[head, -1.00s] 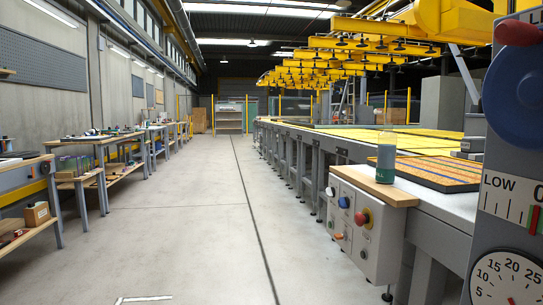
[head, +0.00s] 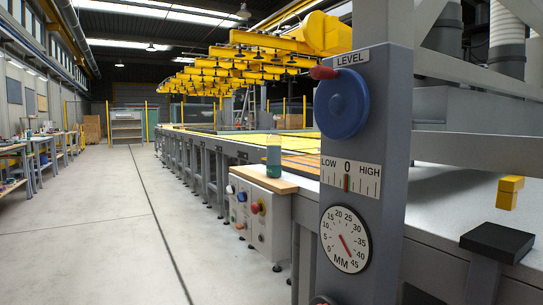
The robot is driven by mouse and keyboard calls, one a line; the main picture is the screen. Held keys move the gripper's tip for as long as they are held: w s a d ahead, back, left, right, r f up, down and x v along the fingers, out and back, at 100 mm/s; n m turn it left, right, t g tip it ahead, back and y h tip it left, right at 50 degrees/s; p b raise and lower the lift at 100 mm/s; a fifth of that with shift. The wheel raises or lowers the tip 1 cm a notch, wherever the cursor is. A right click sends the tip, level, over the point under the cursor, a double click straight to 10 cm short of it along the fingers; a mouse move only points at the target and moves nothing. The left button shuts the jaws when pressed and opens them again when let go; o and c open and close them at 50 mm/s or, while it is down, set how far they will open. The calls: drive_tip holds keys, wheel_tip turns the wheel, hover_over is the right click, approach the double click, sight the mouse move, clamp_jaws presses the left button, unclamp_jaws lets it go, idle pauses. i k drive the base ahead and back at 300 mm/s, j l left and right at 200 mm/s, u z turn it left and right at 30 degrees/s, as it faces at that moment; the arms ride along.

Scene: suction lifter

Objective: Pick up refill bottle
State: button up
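The refill bottle (head: 273,158) stands upright on a small wooden shelf (head: 262,179) above the control box. It is clear at the top with teal-green contents or label below. In the head view it is left of the grey level post. My gripper is not in view.
A grey post (head: 366,170) with a blue level wheel (head: 341,103), a LOW-HIGH scale and a round MM dial (head: 345,238) stands close on the right. The control box (head: 259,217) has several coloured buttons. Yellow suction beams (head: 240,62) hang over the long table. The aisle floor (head: 95,225) is clear.

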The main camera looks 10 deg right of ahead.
sight(274, 141)
drive_tip(key=i+j+z, duration=0.3)
drive_tip(key=j+z, duration=0.3)
drive_tip(key=j, duration=0.15)
drive_tip(key=i+j+z, duration=0.2)
drive_tip(key=j+z, duration=0.45)
drive_tip(key=j, duration=0.25)
